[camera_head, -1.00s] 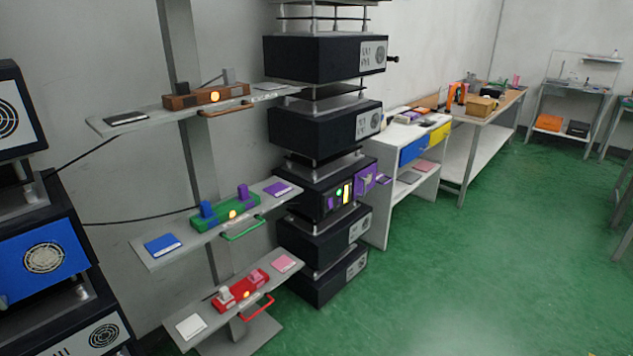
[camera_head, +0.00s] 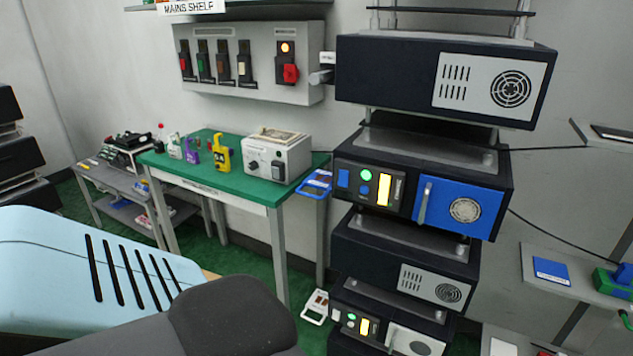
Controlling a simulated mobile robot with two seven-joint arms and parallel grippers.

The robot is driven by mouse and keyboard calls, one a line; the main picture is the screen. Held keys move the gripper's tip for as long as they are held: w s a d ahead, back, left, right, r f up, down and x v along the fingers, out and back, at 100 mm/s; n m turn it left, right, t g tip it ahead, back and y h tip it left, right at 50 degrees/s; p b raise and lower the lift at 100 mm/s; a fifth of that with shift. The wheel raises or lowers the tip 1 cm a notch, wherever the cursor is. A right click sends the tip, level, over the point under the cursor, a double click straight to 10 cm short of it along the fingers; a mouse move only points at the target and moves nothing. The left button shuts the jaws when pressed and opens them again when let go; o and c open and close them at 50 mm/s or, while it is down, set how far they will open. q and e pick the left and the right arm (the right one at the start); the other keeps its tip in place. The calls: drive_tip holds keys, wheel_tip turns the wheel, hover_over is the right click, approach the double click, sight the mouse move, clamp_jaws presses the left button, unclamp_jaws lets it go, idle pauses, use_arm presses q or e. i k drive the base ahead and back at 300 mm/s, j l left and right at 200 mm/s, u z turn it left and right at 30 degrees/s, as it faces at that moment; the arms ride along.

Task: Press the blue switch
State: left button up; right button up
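A green lever fixture (camera_head: 608,285) with a blue switch (camera_head: 623,274) sits on a grey wall shelf (camera_head: 545,291) at the right edge of the view. The frame edge cuts off the rest of the fixture. A flat blue plate (camera_head: 552,270) lies on the same shelf, left of the fixture. Neither of my grippers is in view.
A rack of dark boxes (camera_head: 395,250) stands right of centre. Left of it, a green-topped table (camera_head: 232,182) holds a grey box and coloured items. A grey switch panel (camera_head: 245,92) hangs on the wall above.

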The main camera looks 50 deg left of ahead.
sight(343, 175)
drive_tip(key=u, duration=1.3)
